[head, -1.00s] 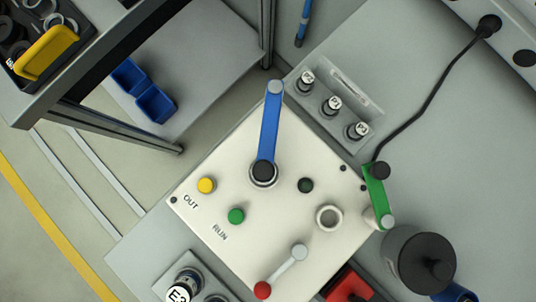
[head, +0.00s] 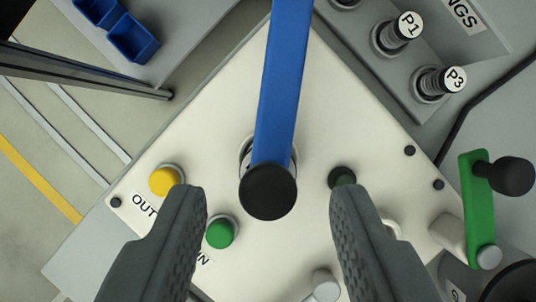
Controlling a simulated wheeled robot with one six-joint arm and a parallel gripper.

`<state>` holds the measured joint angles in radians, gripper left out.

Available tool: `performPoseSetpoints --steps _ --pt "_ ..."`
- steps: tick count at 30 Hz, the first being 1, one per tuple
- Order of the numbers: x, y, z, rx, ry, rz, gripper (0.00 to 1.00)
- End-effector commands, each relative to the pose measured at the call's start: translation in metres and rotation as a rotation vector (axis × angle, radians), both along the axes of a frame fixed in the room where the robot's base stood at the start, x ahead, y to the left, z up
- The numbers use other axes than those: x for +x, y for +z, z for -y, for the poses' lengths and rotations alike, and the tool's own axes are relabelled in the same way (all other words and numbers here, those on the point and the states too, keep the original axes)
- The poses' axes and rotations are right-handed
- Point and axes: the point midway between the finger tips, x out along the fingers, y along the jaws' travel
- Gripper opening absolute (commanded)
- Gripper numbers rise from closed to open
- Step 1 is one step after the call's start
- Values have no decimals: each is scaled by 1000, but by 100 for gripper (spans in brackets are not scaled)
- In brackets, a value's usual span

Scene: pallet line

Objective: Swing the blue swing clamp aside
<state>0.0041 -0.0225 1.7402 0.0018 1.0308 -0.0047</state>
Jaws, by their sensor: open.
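The blue swing clamp (head: 279,95) is a long blue bar with a black round knob (head: 268,191) at its near end. It stands over the white panel, and its far end runs out of the top of the picture. My gripper (head: 268,205) is open, with one dark ridged finger on each side below the knob. The knob lies between the fingertips, and I see no contact. The clamp's ring-shaped seat is partly hidden under the knob.
The white panel (head: 225,130) carries a yellow button (head: 165,180), a green button (head: 220,233) and a dark button (head: 342,177). A green clamp (head: 476,205) stands at the right. Labelled pegs P1 (head: 397,33) and P3 (head: 440,82) stand at the upper right. Blue bins (head: 132,38) are upper left.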

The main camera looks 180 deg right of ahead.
Motion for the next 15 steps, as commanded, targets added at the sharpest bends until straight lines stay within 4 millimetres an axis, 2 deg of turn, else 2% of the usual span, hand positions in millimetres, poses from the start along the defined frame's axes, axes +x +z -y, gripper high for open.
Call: performPoseSetpoints --steps 6,14,15 --pt "4 -11 0 0 0 -1 42" --pt "4 -11 0 0 0 0 42" --pt "4 -11 0 0 0 0 34"
